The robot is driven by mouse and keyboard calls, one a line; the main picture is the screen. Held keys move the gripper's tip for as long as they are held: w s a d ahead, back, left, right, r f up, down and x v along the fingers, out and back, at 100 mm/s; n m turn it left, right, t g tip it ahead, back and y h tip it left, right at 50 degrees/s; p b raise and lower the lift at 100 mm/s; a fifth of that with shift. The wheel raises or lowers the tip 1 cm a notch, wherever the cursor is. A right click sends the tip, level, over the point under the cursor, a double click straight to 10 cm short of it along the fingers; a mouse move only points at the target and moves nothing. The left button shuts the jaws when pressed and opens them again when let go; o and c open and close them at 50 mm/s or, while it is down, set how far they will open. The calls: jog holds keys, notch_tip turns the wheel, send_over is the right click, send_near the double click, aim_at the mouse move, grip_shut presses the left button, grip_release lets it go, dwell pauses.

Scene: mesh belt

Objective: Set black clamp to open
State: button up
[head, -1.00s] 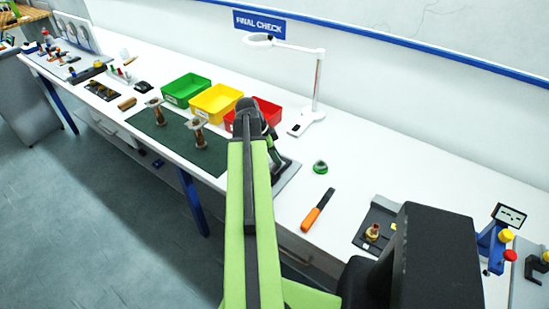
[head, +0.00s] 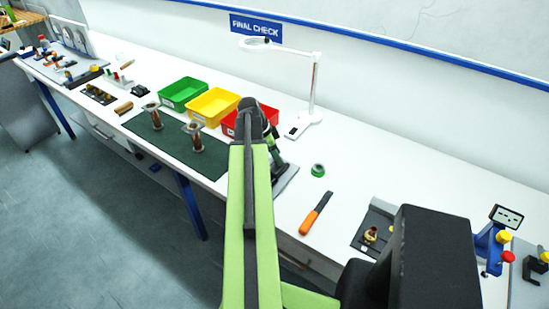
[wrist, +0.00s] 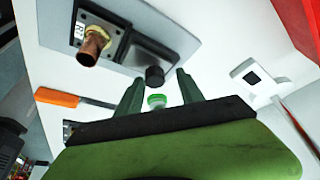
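My gripper (wrist: 158,92) is open and empty in the wrist view, its two dark green fingers apart. A black round knob or pad (wrist: 155,76) shows just beyond the fingertips, beside a black block on a grey plate (wrist: 118,38). It may be part of the black clamp, but I cannot tell its lever position. The plate also carries a copper-coloured fitting (wrist: 93,45). In the head view my arm hides most of this grey plate (head: 288,178). Another dark C-shaped fixture (head: 533,266) stands at the far right edge.
A green roll (head: 318,170) and an orange-handled tool (head: 316,212) lie right of my arm. A white lamp (head: 306,122) and green (head: 183,92), yellow (head: 214,106) and red (head: 232,124) bins stand behind. A dark mat (head: 170,145) with two posts lies left.

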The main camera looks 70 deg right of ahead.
jog(key=shift+a, duration=0.15)
jog(key=p+v, duration=1.6)
jog(key=v, duration=0.1)
jog(key=shift+r, duration=0.25)
jog(key=shift+s, duration=0.1)
